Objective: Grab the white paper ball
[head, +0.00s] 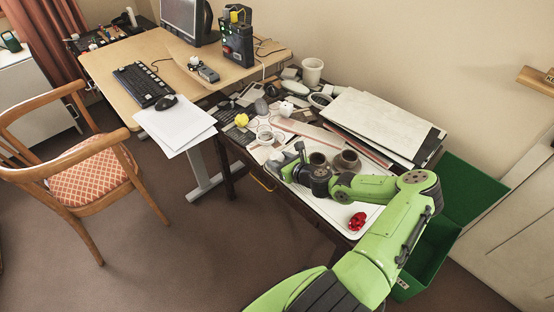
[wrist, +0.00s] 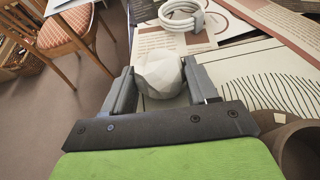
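The white paper ball (wrist: 159,76) is a faceted, crumpled lump between the two fingers of my gripper (wrist: 160,85) in the wrist view. One grey finger stands close on each side of it. I cannot tell whether both fingers press on it or whether small gaps remain. In the head view my gripper (head: 287,166) is low over the left side of the dark, cluttered table (head: 335,222). The ball is a small pale patch (head: 277,157) there, partly hidden by my gripper.
Brown pots (head: 346,161) stand right beside my gripper. A white coiled ring (wrist: 182,16) lies beyond the ball. A yellow paper ball (head: 241,120) and a red crumpled ball (head: 357,221) are on the table. A green bin (head: 463,190) stands at the right.

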